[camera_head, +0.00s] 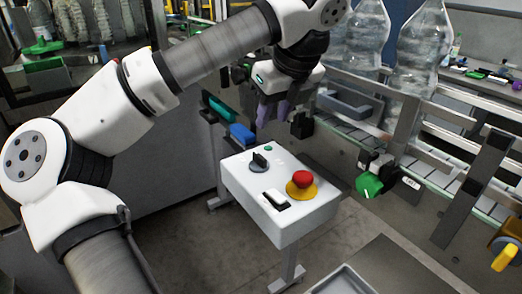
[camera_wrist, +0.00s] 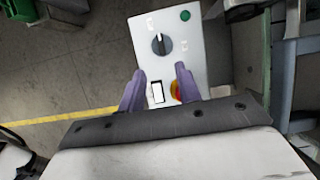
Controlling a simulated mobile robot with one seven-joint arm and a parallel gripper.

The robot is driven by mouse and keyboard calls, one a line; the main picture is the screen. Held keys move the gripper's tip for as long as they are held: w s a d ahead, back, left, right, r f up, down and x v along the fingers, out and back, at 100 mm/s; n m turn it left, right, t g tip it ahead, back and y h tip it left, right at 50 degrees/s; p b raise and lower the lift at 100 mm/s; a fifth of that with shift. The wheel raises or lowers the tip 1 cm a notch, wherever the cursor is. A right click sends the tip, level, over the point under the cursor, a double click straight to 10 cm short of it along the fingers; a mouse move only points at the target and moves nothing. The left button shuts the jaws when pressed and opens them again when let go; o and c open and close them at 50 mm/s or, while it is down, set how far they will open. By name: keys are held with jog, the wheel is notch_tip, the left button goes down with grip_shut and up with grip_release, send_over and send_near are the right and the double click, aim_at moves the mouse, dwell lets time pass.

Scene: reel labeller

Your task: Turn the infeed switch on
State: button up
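A white control box (camera_head: 280,195) on a stand carries a black rotary switch (camera_head: 259,161), a small green button or lamp (camera_head: 268,148), a black-and-white rocker switch (camera_head: 275,199) and a red mushroom button (camera_head: 302,179) on a yellow base. No label readable here tells which is the infeed switch. My gripper (camera_head: 272,112) is above the box's far side, apart from it, with purple fingers spread and empty. In the wrist view the rotary switch (camera_wrist: 162,44) lies ahead of the open fingertips (camera_wrist: 159,76). The rocker (camera_wrist: 156,93) shows between the fingers; the right finger partly hides the red button.
A conveyor with large clear bottles (camera_head: 417,50) and metal rails runs along the right. A green knob (camera_head: 369,184) and a yellow handle (camera_head: 506,254) stick out from it. Teal and blue parts (camera_head: 240,133) stand behind the box. Floor left of the box is clear.

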aim_at(260, 155)
jog(key=p+x, duration=0.2)
jog(key=x, duration=1)
jog(key=shift+d+f, duration=0.15)
grip_shut()
